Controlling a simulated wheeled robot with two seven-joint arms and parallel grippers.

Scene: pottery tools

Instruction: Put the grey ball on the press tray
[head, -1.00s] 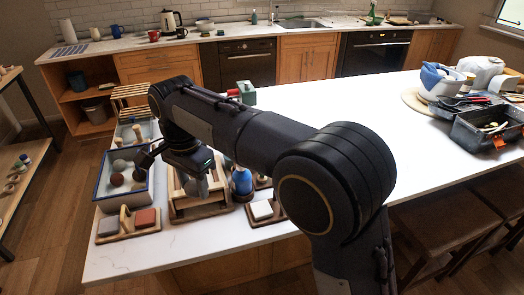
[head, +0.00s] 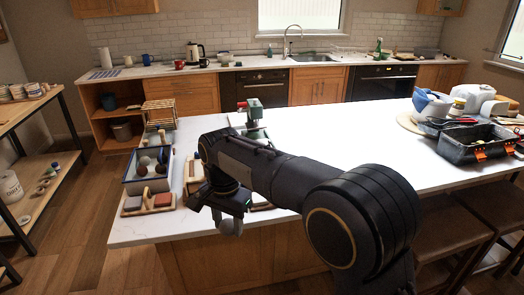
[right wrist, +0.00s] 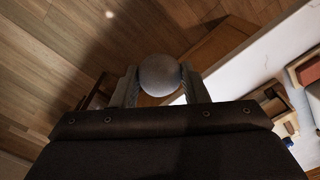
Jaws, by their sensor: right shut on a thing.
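My right gripper (head: 230,214) is shut on the grey ball (head: 231,227), which hangs below it just off the front edge of the white table in the head view. The right wrist view shows the grey ball (right wrist: 159,74) between the two fingers of the gripper (right wrist: 159,86), with wooden floor beyond. A wooden tray (head: 195,178), perhaps the press tray, is mostly hidden behind my right arm, so I cannot tell its surface or contents. My left gripper is not in view.
A blue-rimmed box (head: 148,187) with several balls stands at the left. A wooden holder (head: 148,208) with a grey and a red-brown block lies in front of it. A black toolbox (head: 478,148) is at the far right. The table's middle is clear.

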